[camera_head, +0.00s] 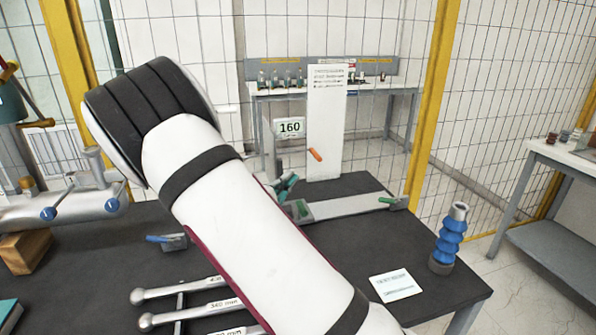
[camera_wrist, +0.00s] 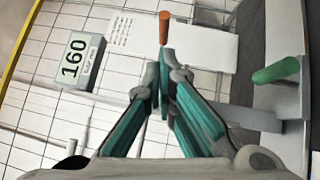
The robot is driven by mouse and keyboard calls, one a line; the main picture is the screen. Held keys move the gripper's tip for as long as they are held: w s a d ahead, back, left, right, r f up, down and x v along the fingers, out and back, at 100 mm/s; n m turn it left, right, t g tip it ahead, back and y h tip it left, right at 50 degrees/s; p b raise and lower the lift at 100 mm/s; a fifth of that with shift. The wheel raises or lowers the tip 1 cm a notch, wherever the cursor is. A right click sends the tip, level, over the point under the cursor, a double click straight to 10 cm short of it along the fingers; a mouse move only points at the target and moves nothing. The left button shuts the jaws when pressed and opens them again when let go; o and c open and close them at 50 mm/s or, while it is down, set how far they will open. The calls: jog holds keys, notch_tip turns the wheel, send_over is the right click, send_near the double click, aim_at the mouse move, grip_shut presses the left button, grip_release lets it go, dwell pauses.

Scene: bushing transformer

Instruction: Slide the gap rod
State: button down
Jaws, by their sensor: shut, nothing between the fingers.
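My gripper (camera_head: 288,186) shows small and teal beyond my arm in the head view. In the wrist view its fingertips (camera_wrist: 164,62) are together and hold nothing. A short orange rod or handle (camera_wrist: 163,28) shows just past the fingertips in the wrist view; I cannot tell whether they touch. In the head view the orange piece (camera_head: 315,154) is in front of a white panel, right of and above my gripper. A sign reading 160 (camera_head: 289,128) stands beside it and also shows in the wrist view (camera_wrist: 76,60). How the orange piece is mounted is hidden.
A grey rail (camera_head: 345,207) lies on the dark table (camera_head: 90,285), with a green handle (camera_head: 390,201) at its right end. A green handle (camera_wrist: 276,70) is right of my fingers. A blue ribbed insulator (camera_head: 450,240) and white card (camera_head: 395,285) are at right.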

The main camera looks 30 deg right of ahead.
send_near(312, 152)
jog(key=x, duration=0.4)
jog(key=shift+w+d, duration=0.1)
jog(key=s+d+p, duration=0.2)
jog(key=d+p, duration=0.1)
jog(key=d, duration=0.5)
jog(key=shift+s+d, duration=0.3)
jog(key=shift+d, duration=0.1)
